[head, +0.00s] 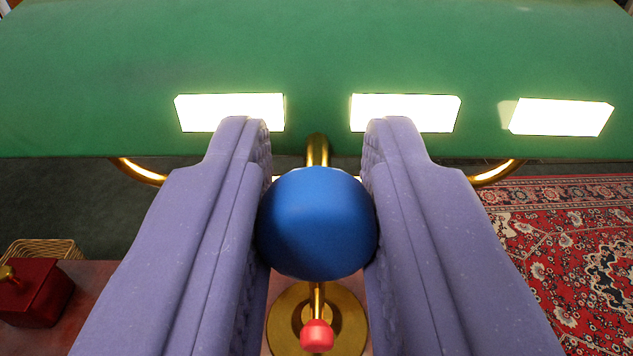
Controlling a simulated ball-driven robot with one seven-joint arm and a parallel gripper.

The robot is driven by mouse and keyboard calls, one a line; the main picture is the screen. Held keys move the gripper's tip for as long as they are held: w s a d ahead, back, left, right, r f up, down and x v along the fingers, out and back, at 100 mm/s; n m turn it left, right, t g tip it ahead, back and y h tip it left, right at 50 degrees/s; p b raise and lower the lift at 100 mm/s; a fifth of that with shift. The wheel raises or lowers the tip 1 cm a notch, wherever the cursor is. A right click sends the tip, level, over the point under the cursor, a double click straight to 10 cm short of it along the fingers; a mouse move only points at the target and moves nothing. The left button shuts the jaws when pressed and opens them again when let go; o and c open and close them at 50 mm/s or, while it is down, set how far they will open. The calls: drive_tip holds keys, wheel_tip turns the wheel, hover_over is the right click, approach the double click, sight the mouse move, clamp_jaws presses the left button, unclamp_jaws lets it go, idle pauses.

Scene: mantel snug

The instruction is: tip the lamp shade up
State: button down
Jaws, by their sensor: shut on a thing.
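The lamp's wide green shade (320,60) spans the top of the head view, its lower edge roughly level. Brass arms (140,172) curve below it at both sides. The lamp's round brass base (345,318) is at the bottom middle, partly hidden. My gripper (316,140) has two purple fingers, shut on a round blue knob (317,222) in the middle. A brass stem shows behind the knob; where the knob joins the lamp is hidden. A small red knob (317,336) on a brass rod is below it, over the base.
A dark red box (36,296) with a brass knob stands at lower left on a reddish wooden top (92,280), near a wicker basket (45,249). A patterned red rug (570,240) lies at right. Bright white rectangles show on the shade.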

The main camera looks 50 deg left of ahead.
sight(320, 42)
wheel_tip(320, 42, up, 2)
drive_tip(key=p, duration=0.1)
drive_tip(key=g+h+p, duration=0.1)
drive_tip(key=p, duration=0.1)
drive_tip(key=shift+r, duration=0.25)
drive_tip(key=p, duration=0.1)
drive_tip(key=r+g+h+p, duration=0.1)
drive_tip(key=g+h+p, duration=0.1)
drive_tip(key=shift+w+a+r, duration=0.25)
drive_tip(key=shift+w+r, duration=0.05)
drive_tip(key=shift+r, duration=0.1)
drive_tip(key=shift+w+a+r, duration=0.15)
drive_tip(key=shift+w+r, duration=0.05)
drive_tip(key=shift+r, duration=0.25)
drive_tip(key=c, duration=0.9)
unclamp_jaws()
drive_tip(key=shift+a, duration=0.1)
drive_tip(key=shift+c, duration=0.2)
drive_tip(key=p+v, duration=0.2)
drive_tip(key=v, duration=0.5)
drive_tip(key=shift+s+d+r, duration=0.2)
drive_tip(key=shift+s+r, duration=0.05)
drive_tip(key=shift+r, duration=0.05)
